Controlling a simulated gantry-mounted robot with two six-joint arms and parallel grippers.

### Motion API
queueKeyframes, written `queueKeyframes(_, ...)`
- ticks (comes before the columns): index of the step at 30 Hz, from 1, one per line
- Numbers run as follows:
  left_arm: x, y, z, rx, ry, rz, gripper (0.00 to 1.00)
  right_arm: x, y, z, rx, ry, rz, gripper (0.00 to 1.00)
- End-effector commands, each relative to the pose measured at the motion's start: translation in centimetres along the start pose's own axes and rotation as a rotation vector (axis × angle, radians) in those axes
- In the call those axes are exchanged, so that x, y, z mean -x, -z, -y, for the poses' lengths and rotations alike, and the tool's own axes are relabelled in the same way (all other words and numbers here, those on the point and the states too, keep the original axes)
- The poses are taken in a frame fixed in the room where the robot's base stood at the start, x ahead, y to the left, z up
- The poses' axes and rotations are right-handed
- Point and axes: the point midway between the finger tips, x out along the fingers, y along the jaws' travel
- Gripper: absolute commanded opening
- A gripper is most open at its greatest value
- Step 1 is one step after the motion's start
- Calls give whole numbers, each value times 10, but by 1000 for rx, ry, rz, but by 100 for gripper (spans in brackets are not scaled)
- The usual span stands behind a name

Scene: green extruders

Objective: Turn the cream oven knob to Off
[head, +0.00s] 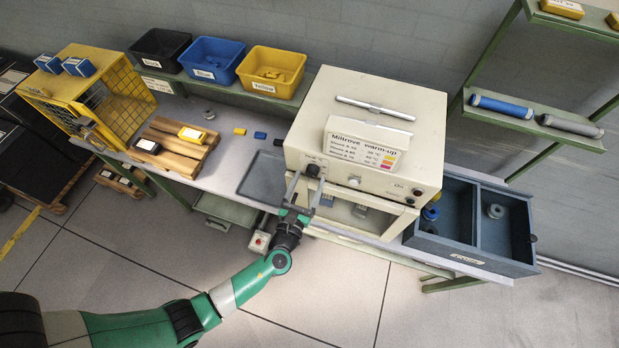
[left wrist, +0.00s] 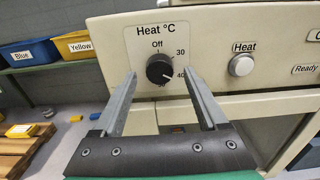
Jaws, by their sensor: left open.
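The cream oven (head: 352,140) stands on the bench. Its round black heat knob (left wrist: 160,69) is on the front panel under the label "Heat °C", and also shows in the head view (head: 312,170). "Off" is printed above the knob, with 30 and 40 to its right. The knob's white mark points to the lower right, close to 40. The lowest label is partly hidden. My left gripper (head: 306,183) is open in front of the panel, with one finger on each side of the knob. I cannot tell whether the fingers touch it. My right gripper is not in view.
A white heat button (left wrist: 241,65) sits right of the knob. A sign (head: 362,147) leans on the oven's top. An open blue-grey drawer (head: 505,262) is to the right. A grey tray (head: 262,176) lies left of the oven. Yellow and blue blocks lie on the bench.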

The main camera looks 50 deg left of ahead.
Motion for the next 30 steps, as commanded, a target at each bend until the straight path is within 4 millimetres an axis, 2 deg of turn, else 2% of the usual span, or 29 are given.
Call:
queueKeyframes(3,-10,0,0,0,0,0,75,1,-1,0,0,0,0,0)
queueKeyframes(11,-12,0,0,-1,0,0,75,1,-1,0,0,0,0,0)
queueKeyframes(24,-12,0,0,0,0,0,0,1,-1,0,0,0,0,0)
queueKeyframes(30,-12,0,0,5,0,0,0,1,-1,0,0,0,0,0)
